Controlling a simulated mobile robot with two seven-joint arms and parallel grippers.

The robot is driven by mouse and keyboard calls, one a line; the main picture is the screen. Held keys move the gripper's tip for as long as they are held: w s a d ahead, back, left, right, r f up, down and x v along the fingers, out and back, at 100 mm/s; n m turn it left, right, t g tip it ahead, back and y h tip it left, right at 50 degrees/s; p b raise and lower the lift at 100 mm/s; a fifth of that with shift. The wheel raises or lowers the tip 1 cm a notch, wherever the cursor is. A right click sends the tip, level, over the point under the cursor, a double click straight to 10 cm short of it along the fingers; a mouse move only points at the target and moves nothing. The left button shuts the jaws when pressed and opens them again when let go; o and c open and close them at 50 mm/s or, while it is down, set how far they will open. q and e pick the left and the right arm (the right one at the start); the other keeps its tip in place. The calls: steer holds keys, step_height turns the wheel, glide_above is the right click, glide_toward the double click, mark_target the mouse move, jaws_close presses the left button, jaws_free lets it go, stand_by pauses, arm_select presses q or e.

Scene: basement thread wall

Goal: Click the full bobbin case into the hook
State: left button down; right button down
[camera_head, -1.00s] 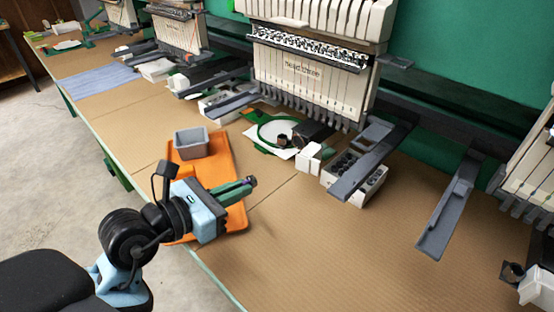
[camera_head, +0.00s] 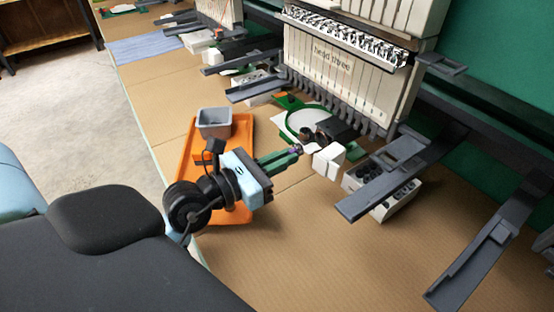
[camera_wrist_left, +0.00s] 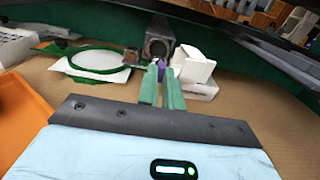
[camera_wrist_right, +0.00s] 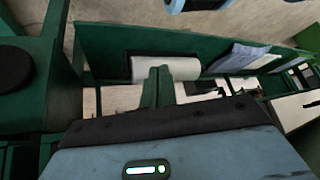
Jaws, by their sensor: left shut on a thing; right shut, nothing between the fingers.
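My left gripper (camera_head: 296,150) reaches in over the brown table toward the front of the machine marked "head three". Its green fingers are shut on a small bobbin case with purple on it (camera_wrist_left: 161,66), mostly hidden between the fingertips. The hook (camera_wrist_left: 158,46), a dark round opening in a grey housing, sits just beyond the fingertips; in the head view it is small and dark (camera_head: 320,137). I cannot tell whether the case touches it. My right gripper (camera_wrist_right: 159,86) is shut and empty, seen only in its own wrist view, away from the machine.
A white block (camera_head: 328,160) stands right beside the hook. A green hoop with white cloth (camera_head: 291,128) lies left of it. An orange tray (camera_head: 188,158) holds a grey bin (camera_head: 214,123). A grey arm (camera_head: 380,185) overhangs a box with dark holes (camera_head: 392,199).

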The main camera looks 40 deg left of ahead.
mark_target(301, 150)
arm_select(q)
steer(key=shift+x, duration=1.55)
steer(key=shift+p+x, duration=0.3)
steer(key=shift+x, duration=0.85)
arm_select(e)
steer(key=shift+w+r, duration=0.4)
steer(key=shift+w, duration=0.15)
steer(key=shift+s, duration=0.4)
steer(key=shift+w+r, duration=0.2)
steer(key=shift+w, duration=0.15)
arm_select(q)
steer(key=shift+w+d+p, duration=0.2)
steer(key=shift+w+p, duration=0.2)
steer(key=shift+w, duration=0.1)
arm_select(e)
steer(key=shift+w+r, duration=0.15)
steer(key=shift+r, duration=0.05)
